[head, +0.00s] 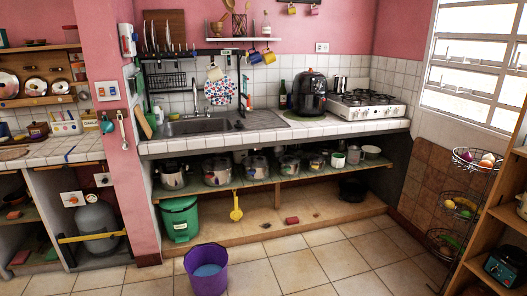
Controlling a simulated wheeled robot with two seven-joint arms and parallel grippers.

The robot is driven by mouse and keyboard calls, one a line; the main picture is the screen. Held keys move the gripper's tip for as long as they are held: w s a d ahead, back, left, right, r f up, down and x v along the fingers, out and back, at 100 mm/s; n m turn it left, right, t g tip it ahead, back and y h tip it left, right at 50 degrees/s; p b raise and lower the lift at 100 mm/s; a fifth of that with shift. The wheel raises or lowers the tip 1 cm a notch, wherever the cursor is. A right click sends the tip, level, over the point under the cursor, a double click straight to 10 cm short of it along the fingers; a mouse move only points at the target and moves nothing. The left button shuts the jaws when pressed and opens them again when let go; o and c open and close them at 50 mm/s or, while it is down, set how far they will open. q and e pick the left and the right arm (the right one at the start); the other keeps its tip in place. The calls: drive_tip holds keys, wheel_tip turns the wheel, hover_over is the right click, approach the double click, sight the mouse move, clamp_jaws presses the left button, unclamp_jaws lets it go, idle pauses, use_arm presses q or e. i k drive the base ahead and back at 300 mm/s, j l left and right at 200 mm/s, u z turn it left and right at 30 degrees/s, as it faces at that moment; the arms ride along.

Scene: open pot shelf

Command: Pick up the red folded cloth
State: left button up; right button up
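Neither of my grippers is in view.
A purple bucket (207,275) stands on the tiled floor in front of the platform. A green bin (180,219) stands at the platform's left end. Pots (217,172) line the open shelf above. A wire basket stand (462,205) is at right. Floor at centre right is clear.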

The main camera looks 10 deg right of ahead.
sight(295, 220)
drive_tip(key=i+l+z, duration=0.3)
drive_tip(key=i, duration=0.7)
drive_tip(key=i+z, duration=0.3)
drive_tip(key=i, duration=0.7)
